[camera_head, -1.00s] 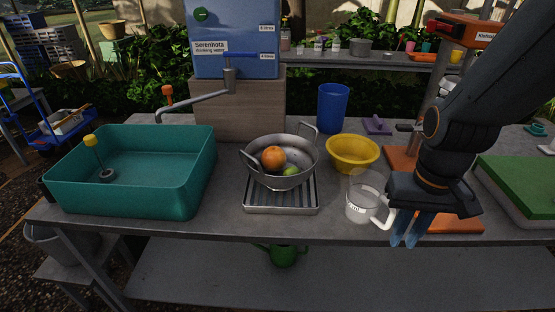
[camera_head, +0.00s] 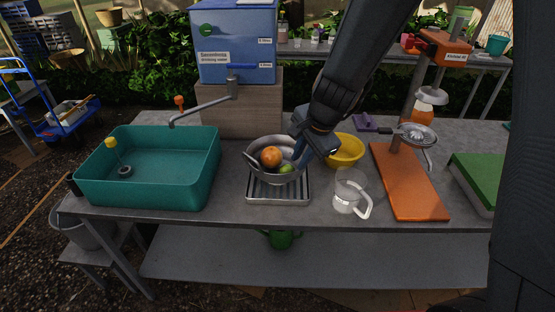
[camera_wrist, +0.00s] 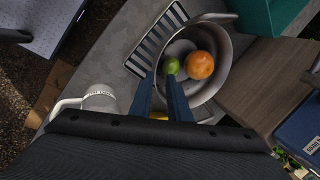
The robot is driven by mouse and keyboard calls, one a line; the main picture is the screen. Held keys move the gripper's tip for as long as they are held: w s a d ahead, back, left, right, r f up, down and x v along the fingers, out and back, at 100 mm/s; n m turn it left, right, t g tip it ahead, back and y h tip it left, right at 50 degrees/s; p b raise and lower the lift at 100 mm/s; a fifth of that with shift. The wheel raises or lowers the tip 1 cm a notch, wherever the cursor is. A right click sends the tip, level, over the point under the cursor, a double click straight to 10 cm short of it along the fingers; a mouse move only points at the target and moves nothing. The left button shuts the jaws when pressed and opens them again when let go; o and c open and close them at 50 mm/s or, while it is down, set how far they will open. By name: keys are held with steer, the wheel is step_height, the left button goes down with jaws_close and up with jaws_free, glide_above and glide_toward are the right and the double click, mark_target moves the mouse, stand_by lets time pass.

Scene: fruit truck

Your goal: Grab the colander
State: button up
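The grey metal colander (camera_head: 268,176) stands upright on the slatted drain rack and has loop handles. It holds an orange (camera_head: 270,157) and a green lime (camera_head: 286,169). In the wrist view the colander (camera_wrist: 224,68) lies ahead and right of centre, with the lime (camera_wrist: 172,66) and orange (camera_wrist: 200,65) inside. My gripper (camera_head: 301,160) is at the colander's right side, covering its right handle in the head view. In the wrist view my gripper's (camera_wrist: 159,76) blue fingers are apart with a gap between them, near the rim. Contact with the rim cannot be told.
The drain rack (camera_head: 279,200) is under the colander. A yellow bowl (camera_head: 347,151) and glass jug (camera_head: 349,190) stand close on the right. A teal basin (camera_head: 150,187) is left, a blue water tank (camera_head: 237,55) behind. An orange board (camera_head: 408,185) lies further right.

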mark_target(294, 172)
steer(key=b+x, duration=0.3)
steer(key=x, duration=0.4)
steer(key=shift+f, duration=0.35)
steer(key=shift+c, duration=0.3)
steer(key=shift+r, duration=0.1)
jaws_close()
